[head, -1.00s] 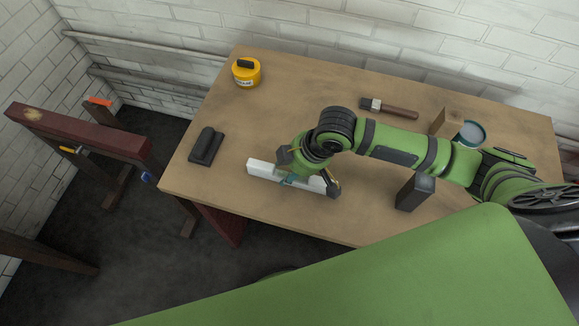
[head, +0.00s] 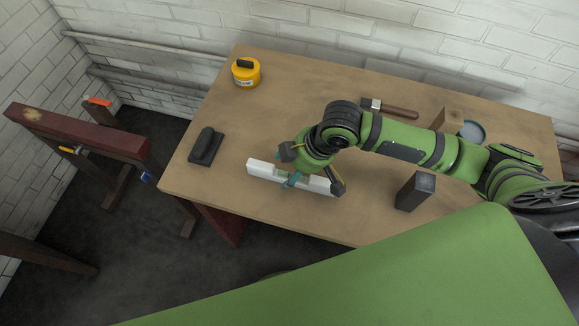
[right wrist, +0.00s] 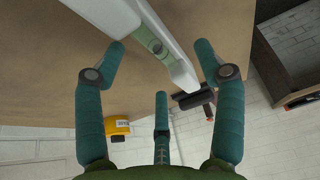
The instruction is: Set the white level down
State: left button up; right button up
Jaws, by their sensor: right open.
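The white level (head: 260,168) lies along the near edge of the wooden table (head: 250,215), towards its left half. It looks flat on the tabletop. My right gripper (head: 312,172) is open just over the level, hiding part of its middle and right half. In the right wrist view the level (right wrist: 178,68) with its greenish vial runs between the spread teal fingers of the gripper (right wrist: 161,62), with gaps on both sides. My left gripper does not show.
A black block-like tool (head: 206,147) lies left of the level, and a dark upright block (head: 415,192) stands to its right. A yellow canister (head: 246,72), a brush-like tool (head: 390,110), a wooden block (head: 447,120) and a teal-rimmed container (head: 472,132) are farther back.

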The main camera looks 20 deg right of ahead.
jog(key=v, duration=1)
jog(key=shift+r, duration=0.1)
dwell(0.4)
